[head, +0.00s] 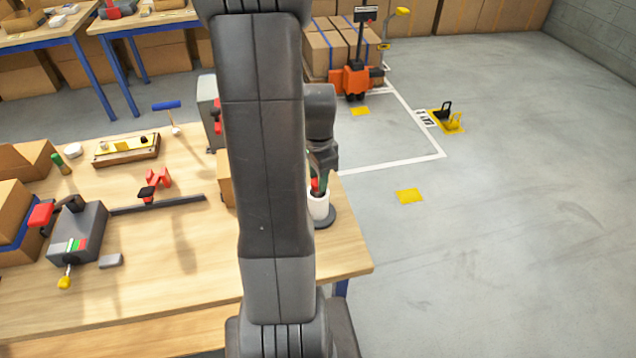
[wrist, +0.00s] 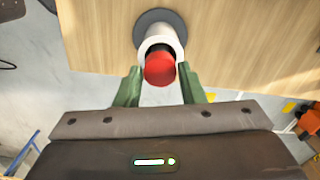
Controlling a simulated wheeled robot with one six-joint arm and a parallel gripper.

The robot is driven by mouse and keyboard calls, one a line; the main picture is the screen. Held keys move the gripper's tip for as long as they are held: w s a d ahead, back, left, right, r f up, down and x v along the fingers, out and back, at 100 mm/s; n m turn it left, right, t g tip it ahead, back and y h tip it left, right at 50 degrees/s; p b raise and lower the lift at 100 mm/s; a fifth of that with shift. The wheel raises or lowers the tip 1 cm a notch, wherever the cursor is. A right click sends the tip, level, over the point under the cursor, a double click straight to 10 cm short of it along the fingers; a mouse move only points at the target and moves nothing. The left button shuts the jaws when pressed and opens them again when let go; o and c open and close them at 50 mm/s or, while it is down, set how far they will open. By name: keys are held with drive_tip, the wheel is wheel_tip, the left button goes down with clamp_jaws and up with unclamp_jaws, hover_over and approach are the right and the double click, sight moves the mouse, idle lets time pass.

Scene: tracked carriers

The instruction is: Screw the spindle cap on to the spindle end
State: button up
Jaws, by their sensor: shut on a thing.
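A red spindle cap (wrist: 160,69) stands at the top of a white upright cylinder (wrist: 148,42), which looks like the spindle end. The white cylinder also shows in the head view (head: 318,207), upright on a dark grey round base (head: 327,219) near the table's right edge. My gripper (wrist: 160,72) has its green fingers on either side of the red cap and is shut on it. In the head view my gripper (head: 320,174) is just above the white cylinder, partly hidden by my arm. Whether the cap's lower edge is seated cannot be told.
The wooden table (head: 130,285) bears a grey clamp device (head: 78,235), a dark rail (head: 160,205), a wooden tray (head: 125,150) and boxes (head: 12,215) at left. A pallet truck (head: 355,80) stands behind. The floor at right is largely clear.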

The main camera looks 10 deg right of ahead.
drive_tip(key=m, duration=0.6)
drive_tip(key=shift+m, duration=0.3)
drive_tip(key=m, duration=0.5)
drive_tip(key=shift+m, duration=0.4)
drive_tip(key=m, duration=0.3)
drive_tip(key=shift+m, duration=0.4)
drive_tip(key=m, duration=0.4)
drive_tip(key=shift+m, duration=0.3)
